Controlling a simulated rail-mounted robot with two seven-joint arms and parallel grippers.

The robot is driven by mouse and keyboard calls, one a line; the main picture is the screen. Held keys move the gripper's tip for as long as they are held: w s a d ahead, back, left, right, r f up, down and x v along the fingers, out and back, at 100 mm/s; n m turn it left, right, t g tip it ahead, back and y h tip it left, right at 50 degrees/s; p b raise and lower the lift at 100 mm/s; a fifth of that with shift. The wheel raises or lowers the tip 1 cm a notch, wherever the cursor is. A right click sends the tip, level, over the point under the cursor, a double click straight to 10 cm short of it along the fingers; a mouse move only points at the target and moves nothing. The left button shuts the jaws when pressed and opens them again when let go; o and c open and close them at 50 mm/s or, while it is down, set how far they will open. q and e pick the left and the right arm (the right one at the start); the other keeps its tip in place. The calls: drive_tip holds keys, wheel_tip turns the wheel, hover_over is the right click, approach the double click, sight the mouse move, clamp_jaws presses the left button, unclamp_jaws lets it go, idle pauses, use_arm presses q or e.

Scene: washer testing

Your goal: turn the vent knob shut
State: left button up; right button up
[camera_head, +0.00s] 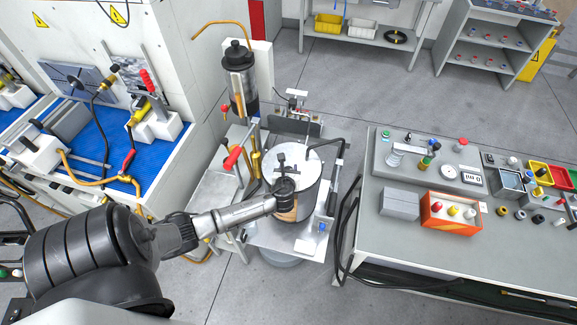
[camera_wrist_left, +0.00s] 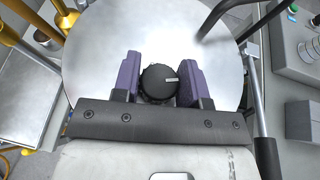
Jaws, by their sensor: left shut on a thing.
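The vent knob (camera_wrist_left: 159,82) is black and round with a light pointer mark. It sits on the pale round lid (camera_wrist_left: 110,35) of a metal vessel (camera_head: 312,198), and the pointer faces right in the left wrist view. My left gripper (camera_wrist_left: 160,80) has its two purple-padded fingers on either side of the knob and is shut on it. In the head view my left gripper (camera_head: 284,170) is over the lid, and its wrist hides the knob. My right gripper is not in view.
A grey bench (camera_head: 400,240) with several parts and a control panel is at right. A blue-matted bench (camera_head: 110,140) is at left.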

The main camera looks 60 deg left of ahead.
use_arm(q)
drive_tip(key=n+g+y+p, duration=0.1)
drive_tip(key=n+g, duration=0.1)
drive_tip(key=n+g+y+p, duration=0.1)
drive_tip(key=n, duration=0.1)
drive_tip(key=shift+w+r+g, duration=0.1)
drive_tip(key=shift+r+g, duration=0.1)
drive_tip(key=shift+g, duration=0.2)
drive_tip(key=shift+n+g+y, duration=0.3)
drive_tip(key=shift+n+g, duration=0.6)
drive_tip(key=shift+g, duration=0.3)
drive_tip(key=shift+f+n+g, duration=0.1)
drive_tip(key=shift+n+g, duration=0.7)
drive_tip(key=shift+g, duration=0.1)
drive_tip(key=n+g, duration=0.2)
drive_tip(key=g, duration=0.1)
drive_tip(key=shift+n, duration=0.4)
drive_tip(key=n+g+h+b, duration=0.1)
drive_tip(key=n+g, duration=0.1)
drive_tip(key=g, duration=0.1)
drive_tip(key=shift+f+n, duration=0.1)
drive_tip(key=shift+n, duration=0.2)
drive_tip(key=shift+n+g+h+b, duration=0.4)
drive_tip(key=shift+n+g, duration=0.1)
drive_tip(key=shift+g, duration=0.1)
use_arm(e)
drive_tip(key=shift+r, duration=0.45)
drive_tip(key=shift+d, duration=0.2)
